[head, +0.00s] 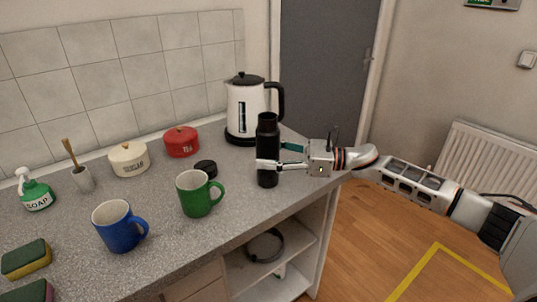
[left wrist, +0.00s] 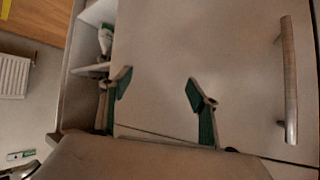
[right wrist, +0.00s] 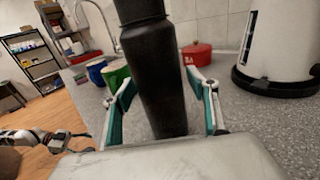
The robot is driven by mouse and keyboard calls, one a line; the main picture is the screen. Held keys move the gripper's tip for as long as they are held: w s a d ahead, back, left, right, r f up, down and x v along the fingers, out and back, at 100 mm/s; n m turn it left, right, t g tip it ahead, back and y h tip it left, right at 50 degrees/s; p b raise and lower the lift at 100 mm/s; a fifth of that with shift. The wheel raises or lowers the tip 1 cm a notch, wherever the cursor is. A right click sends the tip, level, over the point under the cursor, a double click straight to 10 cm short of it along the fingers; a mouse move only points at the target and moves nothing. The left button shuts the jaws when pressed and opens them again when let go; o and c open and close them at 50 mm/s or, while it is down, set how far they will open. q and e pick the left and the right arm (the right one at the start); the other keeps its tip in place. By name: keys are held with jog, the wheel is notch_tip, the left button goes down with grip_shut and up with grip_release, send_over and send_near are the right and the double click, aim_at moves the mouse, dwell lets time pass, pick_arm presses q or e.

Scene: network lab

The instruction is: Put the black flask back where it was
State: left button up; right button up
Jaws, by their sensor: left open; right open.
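The black flask (head: 267,150) stands upright on the grey speckled counter (head: 240,195), near its right end and in front of the kettle. My right gripper (head: 272,157) reaches in from the right with its fingers on either side of the flask. In the right wrist view the flask (right wrist: 160,75) stands between the open fingers (right wrist: 165,112), with a gap visible at least on the right side. My left gripper (left wrist: 158,90) is open and empty in the left wrist view, facing a pale cabinet front. It is not in the head view.
A white kettle (head: 245,105) stands behind the flask. A black lid (head: 205,168), a green mug (head: 197,196), a blue mug (head: 116,228) and a red pot (head: 181,142) are to its left. A cabinet handle (left wrist: 289,80) shows in the left wrist view.

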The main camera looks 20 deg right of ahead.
jog(key=b+v, duration=0.1)
jog(key=v, duration=0.4)
jog(key=shift+d+f, duration=0.1)
jog(key=shift+f, duration=0.05)
jog(key=b+v, duration=0.1)
jog(key=v, duration=0.4)
jog(key=shift+s+d, duration=0.15)
jog(key=shift+d, duration=0.1)
jog(key=shift+s+d+r, duration=0.25)
jog(key=shift+d, duration=0.2)
jog(key=shift+r, duration=0.1)
jog(key=shift+d, duration=0.15)
